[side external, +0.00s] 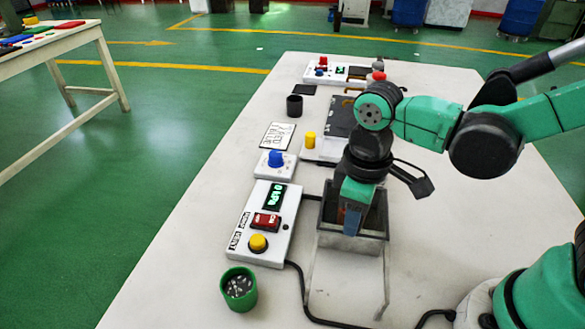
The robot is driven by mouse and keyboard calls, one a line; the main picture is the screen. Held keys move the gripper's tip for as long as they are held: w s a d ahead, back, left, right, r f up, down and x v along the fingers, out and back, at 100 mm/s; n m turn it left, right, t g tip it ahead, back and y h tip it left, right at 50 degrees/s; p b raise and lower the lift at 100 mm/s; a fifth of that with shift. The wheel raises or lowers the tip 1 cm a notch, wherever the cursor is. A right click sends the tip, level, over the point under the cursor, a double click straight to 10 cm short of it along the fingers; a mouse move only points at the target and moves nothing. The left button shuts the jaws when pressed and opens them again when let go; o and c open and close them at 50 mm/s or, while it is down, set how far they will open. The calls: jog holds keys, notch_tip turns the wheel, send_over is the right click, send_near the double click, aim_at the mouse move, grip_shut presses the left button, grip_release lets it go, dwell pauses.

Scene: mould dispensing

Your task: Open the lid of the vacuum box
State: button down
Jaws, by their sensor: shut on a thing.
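The vacuum box appears to be the grey open-topped box (375,238) right of the control panel. My gripper (352,222) points down at its opening, with the fingertips at or inside the rim. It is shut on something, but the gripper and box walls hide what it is. A thin grey frame (388,285) extends from the box toward the front of the table. It may be the edge of a clear lid; I cannot tell for sure. The white control panel (247,222) has a green display, a red switch and a yellow knob.
A green cup (238,289) with small grey pieces stands at the front left. Black cables run around the box. Behind are a blue-knobbed unit (276,163), a yellow-knobbed unit (316,149), a black cup (294,106) and another panel (338,72). The table's left strip is clear.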

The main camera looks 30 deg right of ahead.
jog(key=s+a, duration=0.5)
jog(key=shift+s+a, duration=0.3)
jog(key=shift+a, duration=0.05)
jog(key=c, duration=0.6)
grip_release()
jog(key=shift+r, duration=2.8)
jog(key=w+d+m+t, duration=0.1)
jog(key=d, duration=0.1)
jog(key=w+d+m+t, duration=0.1)
jog(key=w+d, duration=0.1)
jog(key=w+d+m+t+y, duration=0.1)
jog(key=w+d, duration=0.1)
jog(key=d, duration=0.1)
jog(key=shift+w+m+t, duration=0.2)
jog(key=shift+m+t, duration=0.1)
jog(key=w+d+m+t, duration=0.1)
jog(key=d, duration=0.1)
jog(key=d+m+t, duration=0.1)
jog(key=d, duration=0.2)
jog(key=w+d+r+t+h, duration=0.1)
jog(key=d, duration=0.1)
jog(key=shift+w+d+m+t, duration=0.3)
jog(key=shift+w+m, duration=0.05)
jog(key=shift+m, duration=0.05)
